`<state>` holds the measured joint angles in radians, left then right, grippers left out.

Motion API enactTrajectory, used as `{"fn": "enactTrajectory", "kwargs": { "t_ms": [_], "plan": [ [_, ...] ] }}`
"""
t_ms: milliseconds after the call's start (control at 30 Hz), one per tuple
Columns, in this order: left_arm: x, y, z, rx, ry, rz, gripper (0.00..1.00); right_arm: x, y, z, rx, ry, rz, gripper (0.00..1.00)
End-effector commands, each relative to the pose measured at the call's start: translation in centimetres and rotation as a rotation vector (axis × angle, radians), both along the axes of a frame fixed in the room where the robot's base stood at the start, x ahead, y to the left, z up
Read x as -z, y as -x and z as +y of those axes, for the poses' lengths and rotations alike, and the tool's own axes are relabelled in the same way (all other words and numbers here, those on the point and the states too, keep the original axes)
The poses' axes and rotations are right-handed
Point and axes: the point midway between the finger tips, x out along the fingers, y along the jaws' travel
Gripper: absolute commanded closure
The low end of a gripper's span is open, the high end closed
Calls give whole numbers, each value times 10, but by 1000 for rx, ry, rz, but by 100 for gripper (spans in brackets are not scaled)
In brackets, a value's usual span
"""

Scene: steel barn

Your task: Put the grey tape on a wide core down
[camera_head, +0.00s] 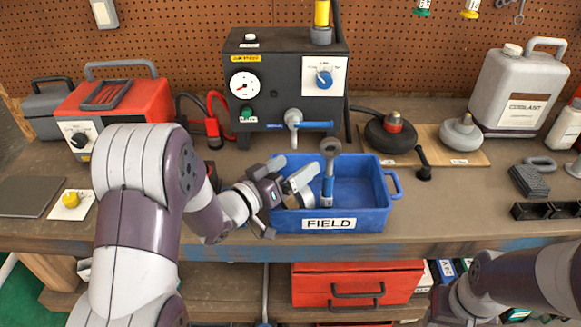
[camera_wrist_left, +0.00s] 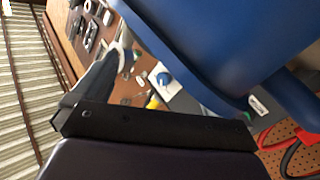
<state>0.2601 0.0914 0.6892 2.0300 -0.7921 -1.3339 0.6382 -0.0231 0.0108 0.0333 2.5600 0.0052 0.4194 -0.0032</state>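My left gripper (camera_head: 287,178) reaches over the left side of the blue bin (camera_head: 328,224) labelled FIELD. Pale grey pieces show at its tip, and a small tan and grey part (camera_head: 291,203), possibly the tape on its core, shows just below, inside the bin's left end. I cannot tell whether the fingers hold it, or whether it rests on the bin floor. In the left wrist view a dark finger bar (camera_wrist_left: 150,125) crosses the lower part, with the blue bin (camera_wrist_left: 215,45) above it; no tape is visible there. My right gripper (camera_head: 447,308) is barely visible at the bottom.
A blue-handled wrench (camera_head: 328,178) stands tilted in the bin, beside my left gripper. A black gauge box (camera_head: 272,75) is behind the bin. A wooden board (camera_head: 440,143) with round weights is right.

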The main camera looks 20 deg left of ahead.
Motion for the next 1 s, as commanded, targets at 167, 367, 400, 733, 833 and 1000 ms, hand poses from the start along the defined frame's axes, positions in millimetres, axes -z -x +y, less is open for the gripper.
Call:
{"fn": "enactTrajectory", "kwargs": {
  "t_ms": [167,367,400,733,833,1000],
  "plan": [
    [-11,0,0,0,0,-1,0,-9,0,0,0,0,0,57],
    [-12,35,22,-8,-1,0,0,-7,0,0,0,0,0,57],
    [-12,45,28,-8,-1,0,0,-7,0,0,0,0,0,57],
    [-12,101,57,-3,1,-1,0,-7,0,0,0,0,0,57],
    [-12,105,58,1,0,0,0,-7,0,0,0,0,0,57],
    [-12,105,58,1,0,0,0,-7,0,0,0,0,0,57]
  ]
}}
